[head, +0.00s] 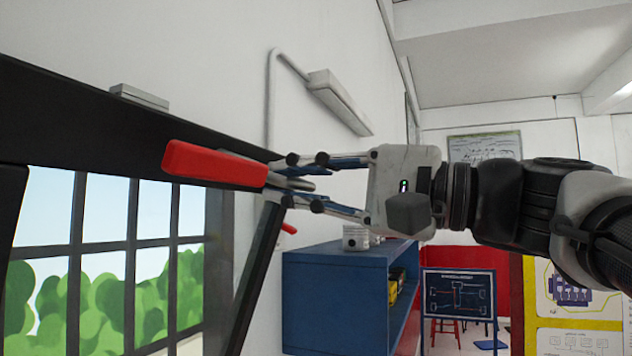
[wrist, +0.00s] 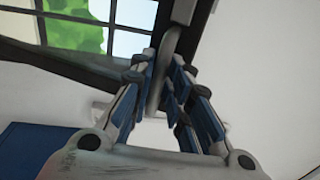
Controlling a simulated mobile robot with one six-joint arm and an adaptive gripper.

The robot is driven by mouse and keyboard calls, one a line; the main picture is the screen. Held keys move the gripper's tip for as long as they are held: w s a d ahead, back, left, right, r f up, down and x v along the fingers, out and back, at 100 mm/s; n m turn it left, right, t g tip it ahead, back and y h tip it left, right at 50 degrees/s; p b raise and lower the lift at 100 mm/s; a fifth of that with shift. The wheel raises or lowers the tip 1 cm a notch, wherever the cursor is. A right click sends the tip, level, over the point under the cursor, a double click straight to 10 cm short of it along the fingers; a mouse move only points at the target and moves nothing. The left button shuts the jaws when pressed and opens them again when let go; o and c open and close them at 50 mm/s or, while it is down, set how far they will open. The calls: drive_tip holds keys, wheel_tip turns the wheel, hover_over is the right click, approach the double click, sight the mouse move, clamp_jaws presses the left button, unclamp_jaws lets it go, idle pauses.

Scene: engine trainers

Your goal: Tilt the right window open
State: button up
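The window (head: 105,245) has a black frame and fills the left of the head view, with a tilted dark frame edge at its right side. A handle (head: 215,165) with a red grip and grey shank sticks out near the top of the frame. My gripper (head: 285,182) has come from the right, its fingers drawn in on either side of the grey shank. In the wrist view, a grey bar (wrist: 172,45) lies between the converging fingertips (wrist: 164,70), seemingly against both pads. The exact contact is partly hidden by the fingers.
A blue cabinet (head: 335,290) stands below my gripper with a pale cylindrical part (head: 355,237) on top. A wall lamp (head: 338,100) and a conduit are on the white wall behind. A board on a stand (head: 458,310) is farther back.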

drive_tip(key=v, duration=1.1)
drive_tip(key=shift+d, duration=0.4)
drive_tip(key=shift+s+d+f, duration=0.1)
drive_tip(key=shift+s+d, duration=0.05)
drive_tip(key=shift+c, duration=0.2)
